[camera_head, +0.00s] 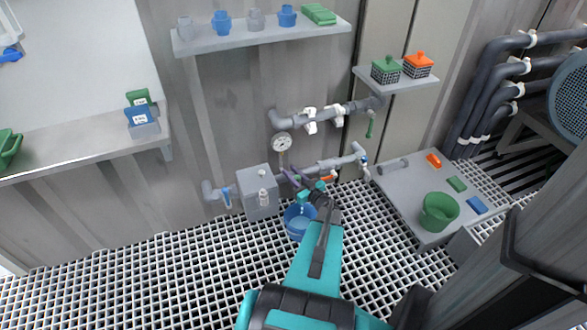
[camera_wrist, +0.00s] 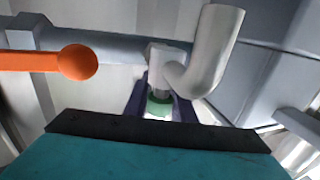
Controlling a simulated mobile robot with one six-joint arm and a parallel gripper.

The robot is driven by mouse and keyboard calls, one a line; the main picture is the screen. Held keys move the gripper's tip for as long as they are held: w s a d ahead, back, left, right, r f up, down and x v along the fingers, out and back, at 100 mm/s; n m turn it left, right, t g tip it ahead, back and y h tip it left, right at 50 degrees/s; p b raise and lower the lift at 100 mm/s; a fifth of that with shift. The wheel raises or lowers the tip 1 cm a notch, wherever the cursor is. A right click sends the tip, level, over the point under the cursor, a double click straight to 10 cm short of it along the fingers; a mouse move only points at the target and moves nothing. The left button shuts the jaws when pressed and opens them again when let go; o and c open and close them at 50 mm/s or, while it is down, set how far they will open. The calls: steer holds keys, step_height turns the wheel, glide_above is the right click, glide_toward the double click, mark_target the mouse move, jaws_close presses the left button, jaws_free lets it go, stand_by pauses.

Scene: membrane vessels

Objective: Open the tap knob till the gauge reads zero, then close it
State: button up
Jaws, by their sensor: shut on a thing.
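The tap knob is a green round piece (camera_wrist: 160,106) on a white tap body (camera_wrist: 168,62) with a bent grey spout (camera_wrist: 214,50) in the wrist view. My gripper (camera_head: 301,186) has its dark purple fingers on both sides of the green knob and is shut on it. In the head view my gripper and wrist hide most of the tap. The round white gauge (camera_head: 282,142) is on the wall pipework above the gripper. Its dial is too small to read. A blue bucket (camera_head: 298,219) stands on the floor grating below the gripper.
An orange lever (camera_wrist: 60,62) is left of the tap; it also shows in the head view (camera_head: 328,179). A grey box (camera_head: 257,192) is left of the gripper. A low grey table (camera_head: 405,184) with a green bowl (camera_head: 439,211) stands right. Shelves (camera_head: 260,38) hang above.

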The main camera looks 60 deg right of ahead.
steer(key=n+y+p, duration=0.1)
steer(key=y, duration=0.1)
steer(key=n+y+p, duration=0.1)
steer(key=y+p, duration=0.1)
steer(key=n+t+y+p, duration=0.1)
steer(key=n+y, duration=0.1)
steer(key=shift+a+y+p, duration=0.3)
steer(key=shift+a+p, duration=0.05)
steer(key=shift+a, duration=0.05)
steer(key=shift+a+n+g+y+p, duration=0.15)
steer(key=shift+a+n+y+p, duration=0.25)
steer(key=shift+n+y, duration=0.45)
steer(key=shift+a+n+g+y+p, duration=0.2)
steer(key=shift+n+y+p, duration=0.35)
steer(key=shift+y, duration=0.6)
steer(key=shift+a, duration=0.15)
steer(key=o, duration=1.1)
steer(key=shift+c, duration=0.2)
steer(key=v, duration=1.3)
steer(key=shift+s+p, duration=0.35)
steer(key=shift+p, duration=0.1)
steer(key=shift+f, duration=0.1)
